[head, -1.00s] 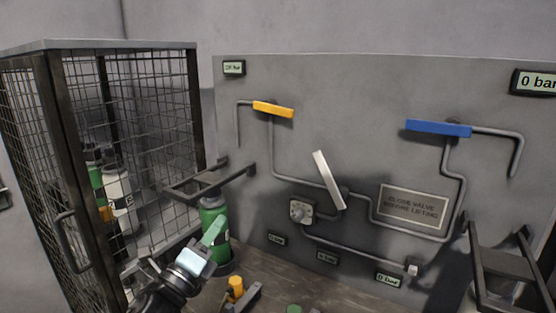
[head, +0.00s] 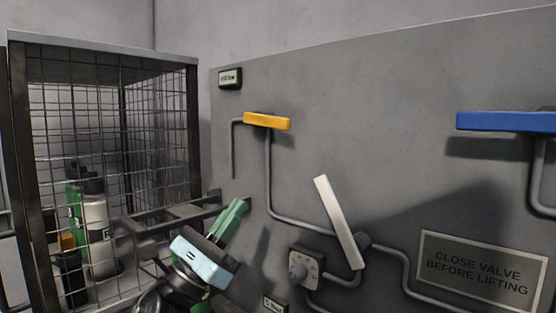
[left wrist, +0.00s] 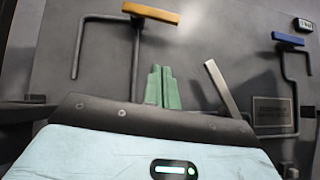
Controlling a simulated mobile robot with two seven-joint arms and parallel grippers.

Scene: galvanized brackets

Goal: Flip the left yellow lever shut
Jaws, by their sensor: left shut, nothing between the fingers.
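The left yellow lever (head: 267,121) lies nearly level across its pipe at the upper left of the grey wall panel. It also shows at the top of the left wrist view (left wrist: 150,13). My left gripper (head: 236,207) has green fingers, closed together with nothing between them. It is below and a little left of the yellow lever in the head view, apart from it. In the left wrist view the fingers (left wrist: 162,75) point up toward the panel, below and right of the lever. My right gripper is not in view.
A white lever (head: 340,222) stands tilted right of my left gripper, above a dial (head: 298,272). A blue lever (head: 506,121) is at the far right. A wire cage (head: 190,100) with bottles stands at left. A bracket (head: 165,215) juts out near my gripper.

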